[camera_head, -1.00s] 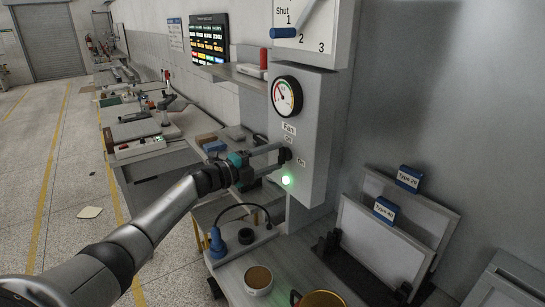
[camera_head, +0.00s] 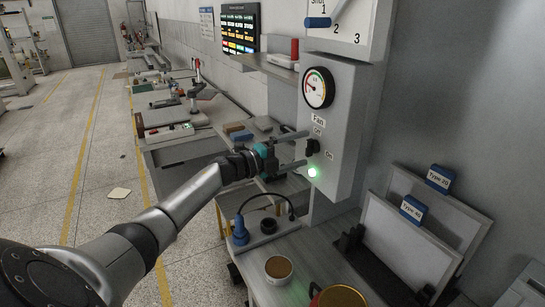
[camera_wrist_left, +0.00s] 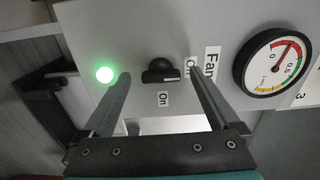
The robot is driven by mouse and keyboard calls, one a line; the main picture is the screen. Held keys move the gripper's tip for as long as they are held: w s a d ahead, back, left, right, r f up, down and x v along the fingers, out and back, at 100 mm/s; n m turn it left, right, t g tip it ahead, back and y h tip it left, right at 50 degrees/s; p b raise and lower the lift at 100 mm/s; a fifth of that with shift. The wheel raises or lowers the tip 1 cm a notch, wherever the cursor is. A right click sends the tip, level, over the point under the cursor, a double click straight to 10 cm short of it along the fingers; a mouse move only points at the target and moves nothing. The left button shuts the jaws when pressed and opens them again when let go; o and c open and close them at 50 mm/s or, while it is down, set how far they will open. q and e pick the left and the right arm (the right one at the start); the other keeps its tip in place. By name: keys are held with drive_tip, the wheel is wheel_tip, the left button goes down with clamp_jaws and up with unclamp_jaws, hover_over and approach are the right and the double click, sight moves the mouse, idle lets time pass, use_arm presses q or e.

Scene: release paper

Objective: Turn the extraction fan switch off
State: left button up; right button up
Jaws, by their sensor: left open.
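The fan switch is a black rotary knob (camera_head: 312,147) on the front of a grey wall box (camera_head: 345,130), under the "Fan" label. In the left wrist view the knob (camera_wrist_left: 168,72) has an "On" label beside it and an "Off" label partly hidden by a finger. A green lamp (camera_head: 312,172) on the box is lit; it also shows in the left wrist view (camera_wrist_left: 104,75). My left gripper (camera_head: 305,148) is open, its fingers on either side of the knob. In the wrist view its fingertips (camera_wrist_left: 158,77) look apart from the knob. My right gripper is not in view.
A round gauge (camera_head: 318,88) sits above the switch, and a numbered dial panel (camera_head: 345,30) is higher up. Below are a bench with a blue plug (camera_head: 240,232), a cup (camera_head: 278,268) and framed panels (camera_head: 410,240). A shelf (camera_head: 268,65) juts out left of the box.

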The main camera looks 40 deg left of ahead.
use_arm(q)
drive_tip(key=b+v, duration=0.1)
drive_tip(key=v, duration=1.3)
drive_tip(key=shift+s, duration=0.25)
drive_tip(key=shift+a, duration=0.15)
